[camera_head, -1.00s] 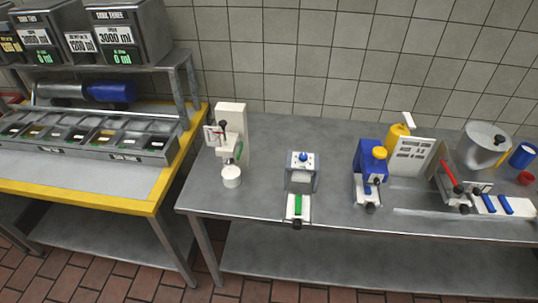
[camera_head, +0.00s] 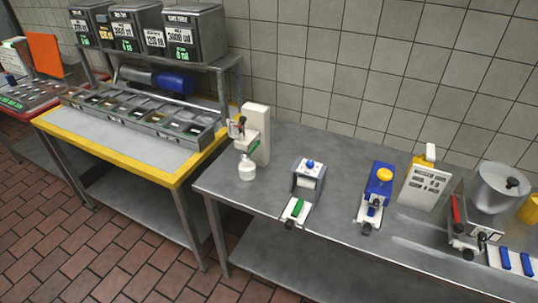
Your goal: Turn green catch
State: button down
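Two green parts show that could be the green catch; I cannot tell which it is. The other is a small green piece (camera_head: 254,146) on the side of a tall white dispenser (camera_head: 258,135), above a white cup (camera_head: 247,169). Both devices stand upright on the steel table (camera_head: 270,225). My gripper is not in view.
A blue device with a yellow top (camera_head: 378,185), a white sign (camera_head: 425,185), a red-handled device (camera_head: 470,225) and a steel pot (camera_head: 498,188) stand to the right. A yellow-edged table (camera_head: 140,170) with an ingredient rack is at left. The tiled floor (camera_head: 75,235) in front is open.

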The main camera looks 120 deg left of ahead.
aim_at(257, 142)
jog(key=u, duration=0.2)
jog(key=i, duration=0.5)
jog(key=u, duration=4.15)
